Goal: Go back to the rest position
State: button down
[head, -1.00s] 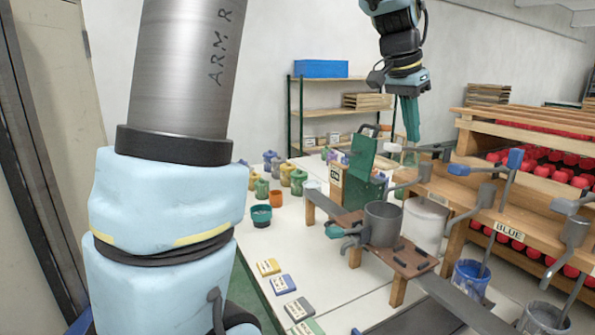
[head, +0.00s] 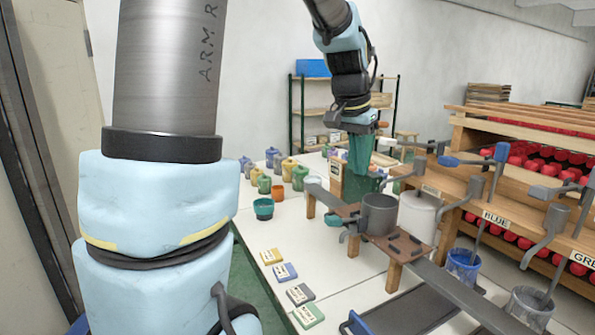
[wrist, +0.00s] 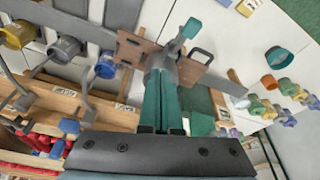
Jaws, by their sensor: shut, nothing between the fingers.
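My gripper (head: 361,155) hangs from my arm at the upper middle of the head view, its green fingers pointing down. The fingers are shut with nothing between them. In the wrist view the closed green fingers (wrist: 161,103) point toward the wooden stand with the grey pot. In the head view the fingers overlap the green box behind the stand, and I cannot tell the gap between them.
A grey pot (head: 379,214) sits on a small wooden stand (head: 405,250) on the white table. Several coloured pots stand at the left, with labelled blocks (head: 285,272) nearer. A wooden rack (head: 520,220) with red items and grey handles is at the right. Shelves stand behind.

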jog(key=s+a+f+n+y, duration=0.1)
jog(key=s+a+f+n, duration=0.2)
jog(key=a, duration=0.7)
jog(key=s+a+f+n+y, duration=0.1)
jog(key=s+a+f+n, duration=0.3)
jog(key=s+a+f, duration=0.3)
jog(key=a+f, duration=0.3)
jog(key=shift+s+f+n+g, duration=0.25)
jog(key=shift+s+n+g, duration=0.05)
jog(key=shift+s, duration=0.1)
